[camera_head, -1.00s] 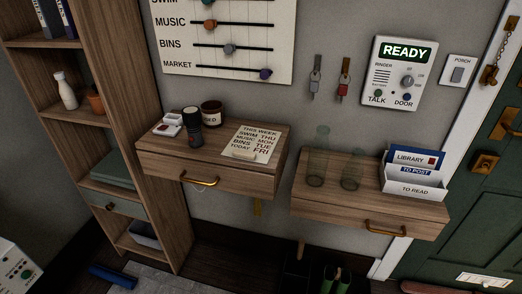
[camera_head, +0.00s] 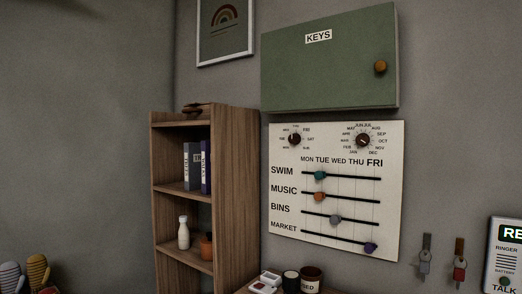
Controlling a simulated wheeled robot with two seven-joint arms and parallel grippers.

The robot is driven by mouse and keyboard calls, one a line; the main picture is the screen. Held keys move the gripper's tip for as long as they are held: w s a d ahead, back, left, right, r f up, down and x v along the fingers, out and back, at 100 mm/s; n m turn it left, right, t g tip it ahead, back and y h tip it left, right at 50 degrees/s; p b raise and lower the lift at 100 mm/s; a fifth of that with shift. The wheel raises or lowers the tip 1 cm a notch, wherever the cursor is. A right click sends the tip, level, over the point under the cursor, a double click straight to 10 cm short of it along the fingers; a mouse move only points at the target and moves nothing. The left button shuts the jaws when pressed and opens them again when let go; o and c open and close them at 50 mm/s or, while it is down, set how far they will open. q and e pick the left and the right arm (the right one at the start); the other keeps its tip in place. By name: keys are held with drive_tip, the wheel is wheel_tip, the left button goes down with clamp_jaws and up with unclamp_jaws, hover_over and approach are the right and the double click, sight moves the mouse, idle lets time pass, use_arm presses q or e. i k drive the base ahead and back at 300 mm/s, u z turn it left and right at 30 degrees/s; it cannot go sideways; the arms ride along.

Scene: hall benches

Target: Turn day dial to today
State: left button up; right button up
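The day dial (camera_head: 295,139) is a small dark round knob at the top left of the white wall board (camera_head: 290,245). Day names ring it, with THU at the top, FRI at the upper right and SAT at the right. Its pointer is too small to read surely. A similar month dial (camera_head: 362,140) sits at the top right of the board. Neither of my grippers is in view, and nothing touches the dials.
Below the dials are slider knobs: green (camera_head: 320,175), orange (camera_head: 319,196), grey (camera_head: 336,219) and purple (camera_head: 370,247). A green KEYS cabinet (camera_head: 325,75) juts out above the board. A wooden shelf (camera_head: 233,200) stands left. Hanging keys (camera_head: 459,262) are at right.

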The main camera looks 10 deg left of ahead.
sight(295, 138)
drive_tip(key=u, duration=0.1)
drive_tip(key=k, duration=0.35)
drive_tip(key=u, duration=1.6)
drive_tip(key=i, duration=0.95)
drive_tip(key=z, duration=0.5)
drive_tip(key=i, duration=0.85)
drive_tip(key=z, duration=0.8)
